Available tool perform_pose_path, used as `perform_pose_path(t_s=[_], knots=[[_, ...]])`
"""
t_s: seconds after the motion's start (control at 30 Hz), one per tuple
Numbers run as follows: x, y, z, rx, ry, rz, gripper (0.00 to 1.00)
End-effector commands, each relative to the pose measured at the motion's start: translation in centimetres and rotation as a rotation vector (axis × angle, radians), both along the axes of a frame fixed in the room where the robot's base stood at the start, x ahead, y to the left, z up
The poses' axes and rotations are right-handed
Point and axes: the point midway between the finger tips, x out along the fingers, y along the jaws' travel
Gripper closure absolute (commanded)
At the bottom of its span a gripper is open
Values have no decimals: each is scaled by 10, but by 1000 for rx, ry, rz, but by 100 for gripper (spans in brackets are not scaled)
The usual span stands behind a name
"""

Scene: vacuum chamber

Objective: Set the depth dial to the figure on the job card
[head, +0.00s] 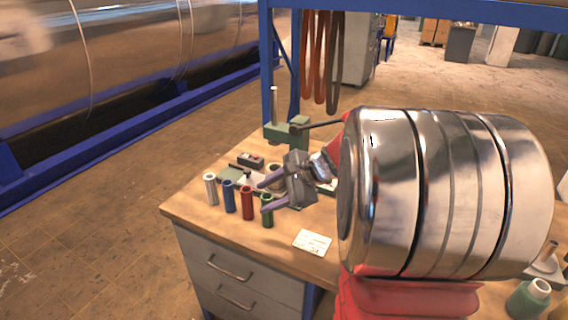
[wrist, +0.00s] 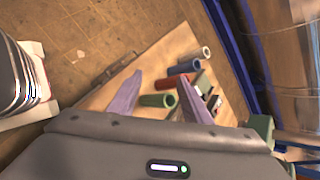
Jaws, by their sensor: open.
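A white card (head: 312,242), likely the job card, lies flat near the bench's front edge; its figure is too small to read. A green bench press (head: 290,132) with a dark lever stands at the back of the bench. I cannot make out a depth dial or its setting. My gripper (head: 265,197) is open and empty, its purple fingers apart above the bench near the green cylinder (head: 267,211). In the wrist view the fingers (wrist: 160,78) spread with the green cylinder (wrist: 158,100) showing between them. My arm hides part of the bench.
White (head: 211,189), blue (head: 229,196) and red (head: 248,203) cylinders stand in a row by the left edge of the wooden bench (head: 185,208). A dark box (head: 250,161) lies behind them. Hoses (head: 319,60) hang behind. The bench front around the card is clear.

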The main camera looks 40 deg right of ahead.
Motion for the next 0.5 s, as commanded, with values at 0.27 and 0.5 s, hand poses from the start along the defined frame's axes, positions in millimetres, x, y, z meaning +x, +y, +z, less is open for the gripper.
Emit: perform_pose_path(t_s=[0.27,0.5], knots=[[17,-118,-28,300,-29,-386,56],[5,-229,-59,554,-92,-710,56]])
